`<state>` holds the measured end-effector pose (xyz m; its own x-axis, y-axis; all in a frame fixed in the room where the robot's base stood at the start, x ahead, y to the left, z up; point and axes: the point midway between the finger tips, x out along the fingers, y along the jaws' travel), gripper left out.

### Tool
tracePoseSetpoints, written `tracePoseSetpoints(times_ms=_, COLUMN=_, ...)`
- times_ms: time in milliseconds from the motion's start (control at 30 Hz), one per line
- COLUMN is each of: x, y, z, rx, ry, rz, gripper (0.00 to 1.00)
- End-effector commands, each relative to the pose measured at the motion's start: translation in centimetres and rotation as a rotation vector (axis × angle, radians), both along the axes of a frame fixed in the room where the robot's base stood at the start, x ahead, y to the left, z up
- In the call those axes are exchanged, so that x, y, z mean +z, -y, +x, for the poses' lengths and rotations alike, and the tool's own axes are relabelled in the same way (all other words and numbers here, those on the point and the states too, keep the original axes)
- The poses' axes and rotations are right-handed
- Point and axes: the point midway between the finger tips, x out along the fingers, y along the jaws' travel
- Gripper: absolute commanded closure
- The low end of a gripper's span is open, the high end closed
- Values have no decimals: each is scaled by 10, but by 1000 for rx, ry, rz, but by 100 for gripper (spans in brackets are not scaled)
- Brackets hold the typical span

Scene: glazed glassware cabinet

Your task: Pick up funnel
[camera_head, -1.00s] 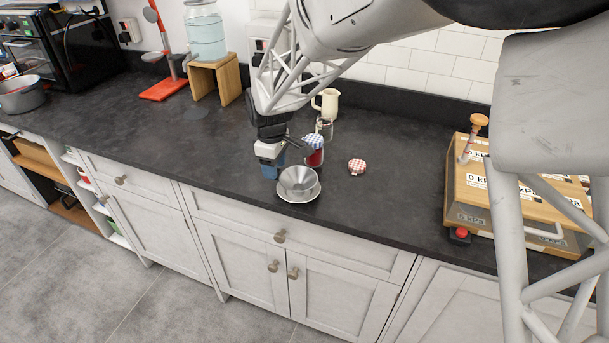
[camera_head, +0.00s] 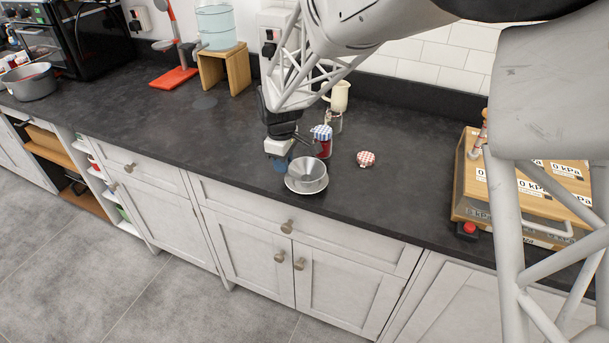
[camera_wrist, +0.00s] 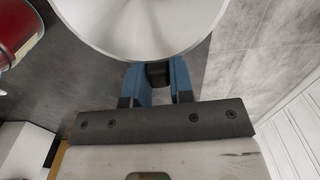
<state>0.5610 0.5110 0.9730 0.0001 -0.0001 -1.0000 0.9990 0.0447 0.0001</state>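In the wrist view the funnel's pale, rounded side (camera_wrist: 140,25) fills the top middle. The blue fingers of my gripper (camera_wrist: 158,76) reach under its edge, a dark piece between them. The fingertips are hidden there, so I cannot tell whether they touch or hold the funnel.
A red jar with a blue checked lid (camera_head: 322,142) stands close behind the funnel. A red checked lid (camera_head: 365,158) lies to the right. A cream jug (camera_head: 339,97) is farther back. A wooden box (camera_head: 520,190) stands at the right. The counter between lid and box is clear.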

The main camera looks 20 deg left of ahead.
Motion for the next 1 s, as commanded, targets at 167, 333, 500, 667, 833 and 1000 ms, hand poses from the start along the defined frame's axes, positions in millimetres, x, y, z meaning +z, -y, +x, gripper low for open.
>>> tracePoseSetpoints(times_ms=167, x=0, y=0, z=0, rx=0, ry=0, rz=0, gripper=100)
tracePoseSetpoints(times_ms=333, x=0, y=0, z=0, rx=0, ry=0, rz=0, gripper=100)
tracePoseSetpoints(times_ms=500, x=2, y=0, z=0, rx=0, ry=0, rz=0, gripper=100)
tracePoseSetpoints(times_ms=667, x=9, y=0, z=0, rx=0, ry=0, rz=0, gripper=100)
tracePoseSetpoints(times_ms=833, x=26, y=0, z=0, rx=0, ry=2, rz=1, gripper=100)
tracePoseSetpoints(times_ms=1000, x=37, y=8, z=-9, rx=0, ry=-1, rz=-1, gripper=100)
